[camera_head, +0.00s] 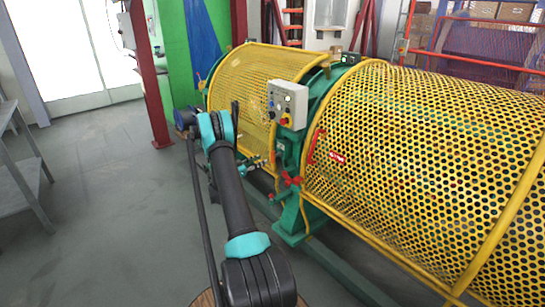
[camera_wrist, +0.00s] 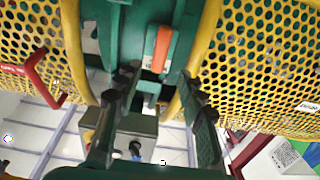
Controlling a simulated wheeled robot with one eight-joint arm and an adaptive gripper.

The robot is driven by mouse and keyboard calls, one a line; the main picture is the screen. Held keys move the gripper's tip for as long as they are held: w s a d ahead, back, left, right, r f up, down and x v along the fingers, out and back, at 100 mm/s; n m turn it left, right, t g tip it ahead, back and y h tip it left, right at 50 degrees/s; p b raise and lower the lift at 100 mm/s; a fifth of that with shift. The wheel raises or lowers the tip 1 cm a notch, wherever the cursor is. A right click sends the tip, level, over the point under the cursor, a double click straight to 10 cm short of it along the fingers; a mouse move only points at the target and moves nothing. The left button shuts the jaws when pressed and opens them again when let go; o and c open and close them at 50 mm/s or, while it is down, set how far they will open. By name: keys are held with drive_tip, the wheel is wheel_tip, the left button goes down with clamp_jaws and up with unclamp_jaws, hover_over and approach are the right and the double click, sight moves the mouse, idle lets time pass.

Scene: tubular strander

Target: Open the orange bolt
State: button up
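The orange bolt (camera_wrist: 160,49) shows in the wrist view as an orange bar set in a light metal piece on the green machine frame (camera_wrist: 125,40). I cannot pick it out in the head view. My gripper (camera_wrist: 160,80) is open, with its two dark fingers spread to either side below the bolt in the wrist view. Nothing is seen between the fingers, and they appear apart from the bolt. In the head view my gripper (camera_head: 237,112) is partly hidden behind the wrist, in front of the left yellow guard.
Yellow perforated guards (camera_head: 430,150) flank the green frame. A grey control box (camera_head: 288,104) stands out between them and appears below the fingers in the wrist view (camera_wrist: 133,126). A red handle (camera_wrist: 42,76) sits on one guard.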

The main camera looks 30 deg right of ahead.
sight(271, 156)
drive_tip(key=d, duration=0.9)
drive_tip(key=shift+w, duration=0.35)
clamp_jaws()
